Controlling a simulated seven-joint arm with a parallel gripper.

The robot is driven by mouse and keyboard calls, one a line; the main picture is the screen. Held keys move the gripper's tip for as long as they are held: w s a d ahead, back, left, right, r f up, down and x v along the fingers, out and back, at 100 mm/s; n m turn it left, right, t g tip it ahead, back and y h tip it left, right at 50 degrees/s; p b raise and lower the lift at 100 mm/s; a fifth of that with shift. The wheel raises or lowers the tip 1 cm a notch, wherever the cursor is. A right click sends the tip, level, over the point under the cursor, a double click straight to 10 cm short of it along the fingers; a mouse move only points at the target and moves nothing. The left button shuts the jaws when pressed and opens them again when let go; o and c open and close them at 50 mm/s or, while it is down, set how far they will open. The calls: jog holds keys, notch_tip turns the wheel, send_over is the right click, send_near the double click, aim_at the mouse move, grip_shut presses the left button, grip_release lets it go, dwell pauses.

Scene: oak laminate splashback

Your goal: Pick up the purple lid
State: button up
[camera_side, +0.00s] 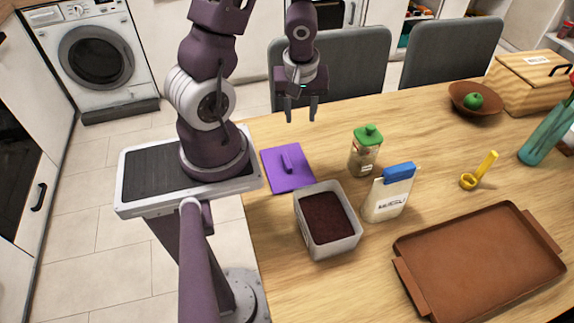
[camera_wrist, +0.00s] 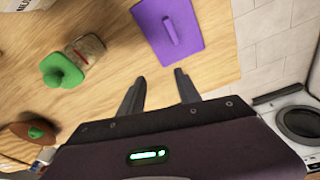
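The purple lid (camera_side: 286,170) is a flat square with a raised bar handle in its middle. It lies flat on the wooden table (camera_side: 268,221), near the table's edge beside my base. In the wrist view the lid (camera_wrist: 168,33) is at the top, beyond my fingertips, with nothing covering it. My gripper (camera_side: 300,117) is open and empty. It hangs above the table, with its fingers pointing down, and is apart from the lid. In the wrist view the two fingers of my gripper (camera_wrist: 160,74) are spread, with bare wood between them.
A lidless box of dark contents (camera_side: 306,227) stands close to the lid. A green-topped jar (camera_side: 364,158) and a blue-capped container (camera_side: 385,200) stand to the right. Farther right are a brown tray (camera_side: 438,285), a yellow tool (camera_side: 468,181) and a bowl (camera_side: 462,103). Grey chairs stand behind.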

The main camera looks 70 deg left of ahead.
aim_at(287, 160)
jog(key=s+f+n, duration=0.1)
jog(key=f, duration=0.1)
jog(key=s+d+f+n+h, duration=0.1)
jog(key=f, duration=0.1)
jog(key=s+f+n+g+h, duration=0.1)
jog(key=f, duration=0.2)
jog(key=shift+s+d, duration=0.35)
notch_tip(287, 160, down, 6)
jog(key=shift+s+r, duration=0.1)
grip_shut()
